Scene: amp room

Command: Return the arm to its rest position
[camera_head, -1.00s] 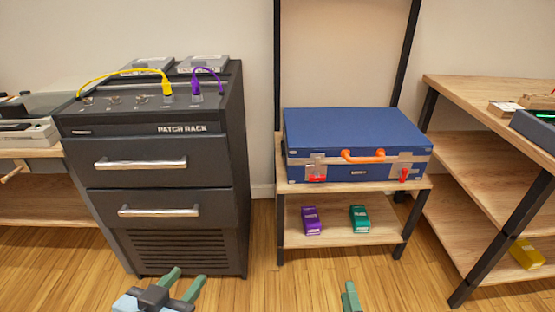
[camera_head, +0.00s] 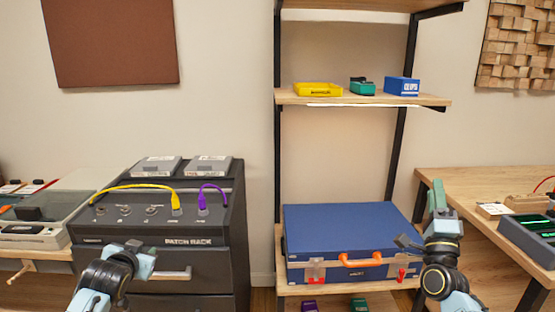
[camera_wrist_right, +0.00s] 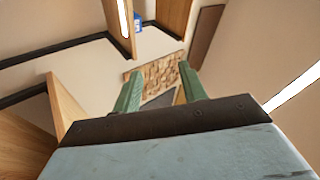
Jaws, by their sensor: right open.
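My right gripper (camera_head: 437,205) is raised in front of the right side of the shelf, its green fingers pointing up in the head view. In the right wrist view its two green fingers (camera_wrist_right: 161,72) stand apart with nothing between them, so it is open and empty. My left gripper (camera_head: 140,258) is in front of the patch rack's upper drawer, at lower left. Its fingers are hardly visible, so I cannot tell whether it is open.
The patch rack (camera_head: 215,215) carries a yellow cable (camera_head: 130,187) and a purple cable (camera_head: 212,187). A blue case (camera_head: 345,228) sits on the shelf unit. Several small boxes stand on the upper shelf (camera_head: 440,101). A wooden table (camera_head: 450,182) is at the right.

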